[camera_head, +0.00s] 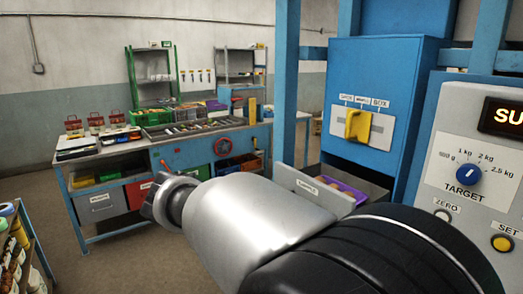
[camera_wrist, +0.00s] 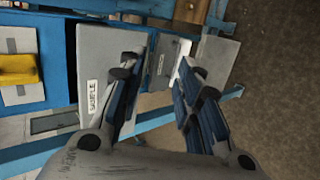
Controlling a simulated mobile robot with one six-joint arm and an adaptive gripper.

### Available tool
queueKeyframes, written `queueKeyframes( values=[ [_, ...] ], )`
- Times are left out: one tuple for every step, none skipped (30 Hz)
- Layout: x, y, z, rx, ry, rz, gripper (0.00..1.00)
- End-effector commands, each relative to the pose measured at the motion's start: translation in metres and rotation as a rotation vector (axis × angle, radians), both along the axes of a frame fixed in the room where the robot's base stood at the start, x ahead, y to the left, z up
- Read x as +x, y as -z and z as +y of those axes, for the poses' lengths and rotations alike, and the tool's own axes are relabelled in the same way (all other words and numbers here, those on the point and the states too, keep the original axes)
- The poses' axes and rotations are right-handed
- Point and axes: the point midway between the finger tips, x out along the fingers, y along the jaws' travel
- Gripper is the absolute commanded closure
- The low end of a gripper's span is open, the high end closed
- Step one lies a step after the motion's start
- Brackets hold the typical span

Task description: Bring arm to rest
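In the wrist view my gripper (camera_wrist: 160,72) is open, with its two blue-padded fingers spread and nothing visible between them. A grey panel labelled SAMPLE (camera_wrist: 98,58) lies behind the left finger in that view. In the head view my arm (camera_head: 260,215) stretches across the lower middle, in front of the blue machine (camera_head: 380,80). The gripper fingers cannot be made out clearly there. A light panel with a label (camera_head: 312,190) and a purple tray (camera_head: 350,194) with brownish contents show just above the arm. I see no contact between my gripper and these things.
A yellow handle (camera_head: 357,125) sits on the blue machine's plate. A control panel with a TARGET knob (camera_head: 468,174) and a yellow SET button (camera_head: 502,243) stands close on the right. A blue workbench (camera_head: 190,155) stands at back left. Open floor (camera_head: 110,262) lies in front of it.

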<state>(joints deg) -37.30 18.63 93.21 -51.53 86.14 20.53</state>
Motion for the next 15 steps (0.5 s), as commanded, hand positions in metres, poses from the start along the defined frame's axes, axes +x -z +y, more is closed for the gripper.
queueKeyframes(
  values=[
    [-0.015,-0.003,-0.025,0.062,0.032,0.018,0.69],
    [-0.026,-0.003,-0.037,0.103,0.046,0.033,0.69],
    [-0.041,-0.001,-0.052,0.162,0.066,0.048,0.69],
    [-0.053,0.001,-0.062,0.207,0.080,0.057,0.69],
    [-0.065,0.003,-0.072,0.253,0.094,0.064,0.69],
    [-0.081,0.006,-0.083,0.313,0.112,0.069,0.69],
    [-0.094,0.008,-0.089,0.359,0.124,0.071,0.69],
    [-0.106,0.011,-0.095,0.405,0.137,0.070,0.69],
    [-0.123,0.015,-0.102,0.465,0.153,0.064,0.69],
    [-0.135,0.018,-0.106,0.511,0.165,0.055,0.69],
    [-0.147,0.022,-0.109,0.555,0.176,0.047,0.69],
    [-0.162,0.026,-0.112,0.614,0.191,0.029,0.69],
    [-0.173,0.030,-0.113,0.658,0.201,0.014,0.69],
    [-0.184,0.034,-0.114,0.698,0.212,-0.003,0.69],
    [-0.196,0.039,-0.114,0.752,0.224,-0.028,0.69]
  ],
)
